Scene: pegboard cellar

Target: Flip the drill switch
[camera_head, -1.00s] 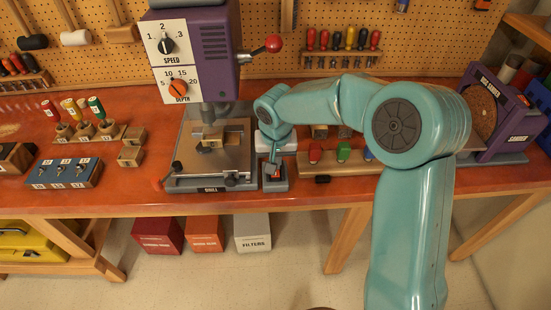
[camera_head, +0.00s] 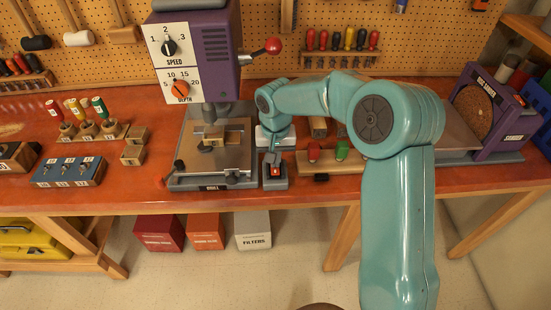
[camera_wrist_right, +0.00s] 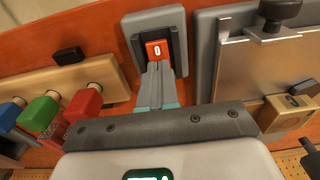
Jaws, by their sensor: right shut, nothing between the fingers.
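The drill switch (camera_head: 275,183) is a small grey box with a red rocker at the table's front edge, right of the drill press base (camera_head: 210,182). In the right wrist view the red rocker (camera_wrist_right: 157,48) shows a white 0, inside a dark frame on the grey box. My right gripper (camera_head: 273,158) points down at the switch. Its fingers are shut together and empty, and their tips (camera_wrist_right: 158,68) lie at the rocker's near edge. I cannot tell whether they touch it. The purple drill press (camera_head: 214,55) stands behind. My left gripper is out of view.
A wooden rack (camera_head: 330,165) with red and green handles is close right of the switch. A purple sander (camera_head: 495,115) stands at the far right. Numbered blocks and a blue key holder (camera_head: 68,172) sit on the left. Boxes (camera_head: 253,231) stand on the floor.

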